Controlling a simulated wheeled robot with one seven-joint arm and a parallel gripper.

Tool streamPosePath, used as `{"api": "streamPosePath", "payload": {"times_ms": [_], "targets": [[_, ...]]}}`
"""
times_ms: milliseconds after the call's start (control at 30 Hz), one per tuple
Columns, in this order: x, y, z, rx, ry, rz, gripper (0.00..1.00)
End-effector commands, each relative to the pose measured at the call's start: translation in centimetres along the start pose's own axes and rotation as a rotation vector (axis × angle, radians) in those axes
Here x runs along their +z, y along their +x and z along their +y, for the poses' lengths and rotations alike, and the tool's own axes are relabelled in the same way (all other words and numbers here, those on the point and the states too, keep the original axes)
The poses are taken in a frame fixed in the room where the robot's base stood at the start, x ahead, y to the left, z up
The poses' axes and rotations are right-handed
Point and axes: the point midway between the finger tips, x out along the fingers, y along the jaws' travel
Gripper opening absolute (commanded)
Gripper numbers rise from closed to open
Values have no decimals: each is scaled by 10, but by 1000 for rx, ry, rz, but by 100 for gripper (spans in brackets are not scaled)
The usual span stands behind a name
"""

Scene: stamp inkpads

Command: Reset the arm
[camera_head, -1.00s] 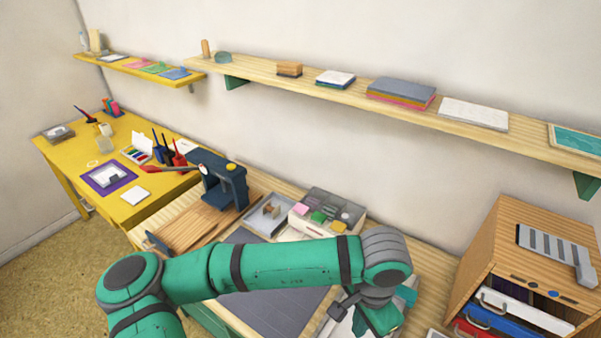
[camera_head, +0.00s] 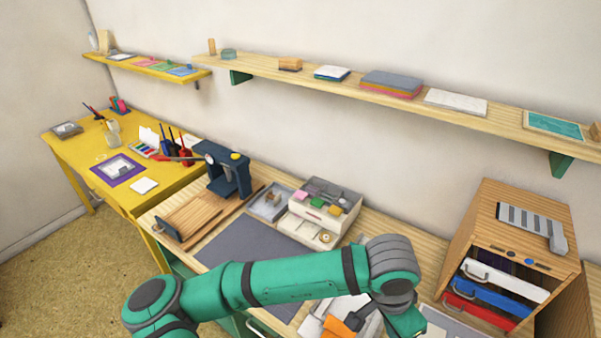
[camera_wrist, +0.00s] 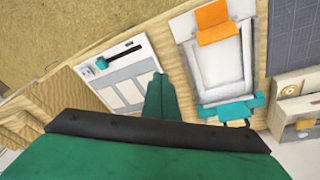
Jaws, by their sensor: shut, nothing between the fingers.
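My green arm reaches across the lower middle of the head view, over the front of the wooden bench (camera_head: 375,222). Its wrist bends down near the bottom edge, and the fingertips are hidden there. In the wrist view my gripper (camera_wrist: 160,92) shows its two green fingers together, shut and empty. The fingers are above the bench, between a white panelled board (camera_wrist: 125,85) and a white-and-grey device with an orange part (camera_wrist: 218,35). I cannot tell the exact height above them. The orange part also shows in the head view (camera_head: 342,326).
A wooden cabinet (camera_head: 518,212) with white, blue and red cases stands at the right. A grey mat (camera_head: 250,250), a small drawer box (camera_head: 318,222) and a dark blue press (camera_head: 229,172) are on the bench. A yellow table (camera_head: 75,150) is at the left. Shelves line the wall.

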Motion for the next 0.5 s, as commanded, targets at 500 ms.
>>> {"api": "streamPosePath", "payload": {"times_ms": [500], "targets": [[-140, -34, 70, 229, -14, 604, 0]]}}
